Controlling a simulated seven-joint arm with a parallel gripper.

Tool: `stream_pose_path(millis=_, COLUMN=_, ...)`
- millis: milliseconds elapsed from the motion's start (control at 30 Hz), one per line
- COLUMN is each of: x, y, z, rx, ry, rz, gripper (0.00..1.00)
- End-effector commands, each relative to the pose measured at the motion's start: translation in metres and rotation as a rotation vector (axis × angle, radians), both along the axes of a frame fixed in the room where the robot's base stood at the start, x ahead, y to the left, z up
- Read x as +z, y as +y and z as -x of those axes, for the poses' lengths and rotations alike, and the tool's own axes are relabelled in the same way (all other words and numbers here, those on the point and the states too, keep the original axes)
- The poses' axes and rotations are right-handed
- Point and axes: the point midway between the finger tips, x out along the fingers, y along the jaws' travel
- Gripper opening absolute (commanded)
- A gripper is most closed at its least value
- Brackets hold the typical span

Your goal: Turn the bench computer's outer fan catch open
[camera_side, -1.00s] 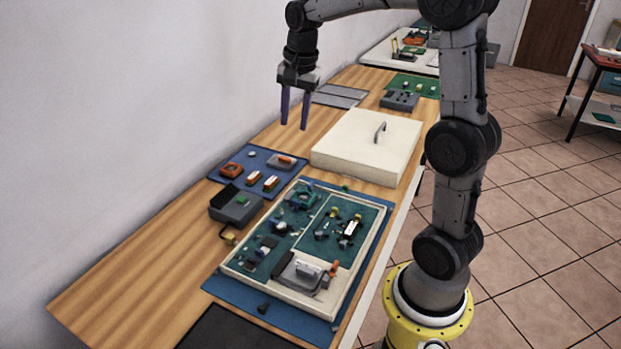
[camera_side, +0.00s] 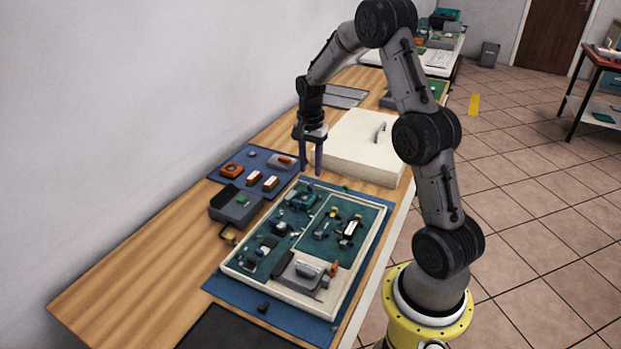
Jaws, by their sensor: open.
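The open bench computer (camera_side: 228,270) is a shallow cream tray with green boards, lying on a blue mat (camera_side: 222,287) at the front of the bench. A grey unit with a light block (camera_side: 305,269) sits in its near right corner, with a small orange part (camera_side: 333,269) beside it. Which small part is the outer fan catch is too small to tell. My gripper (camera_side: 311,170) points down with its two dark fingers apart and empty. It is just beyond the far edge of the computer, beside the cream lid.
The cream lid (camera_side: 365,150) with a handle lies behind the computer. A blue mat with orange parts (camera_side: 225,176) and a dark grey box (camera_side: 236,206) are to the left. Bare wood (camera_side: 135,260) is at the front left.

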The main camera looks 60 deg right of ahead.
Motion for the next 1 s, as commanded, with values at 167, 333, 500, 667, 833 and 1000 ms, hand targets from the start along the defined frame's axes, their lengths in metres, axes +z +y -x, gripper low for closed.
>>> stream_pose_path(millis=167, x=-0.028, y=0.0, z=0.0, rx=0.0, ry=0.003, rz=-0.002, gripper=0.41)
stream_pose_path(millis=333, x=-0.042, y=0.0, z=0.0, rx=0.0, ry=0.001, rz=-0.001, gripper=0.41)
stream_pose_path(millis=500, x=-0.045, y=0.0, z=0.0, rx=0.0, ry=-0.001, rz=0.0, gripper=0.41)
stream_pose_path(millis=667, x=-0.045, y=0.0, z=0.0, rx=0.0, ry=-0.001, rz=0.0, gripper=0.41)
stream_pose_path(millis=833, x=-0.045, y=0.0, z=0.0, rx=0.0, ry=0.0, rz=0.0, gripper=0.14)
stream_pose_path(millis=1000, x=-0.045, y=0.0, z=0.0, rx=0.0, ry=0.0, rz=0.0, gripper=0.0)
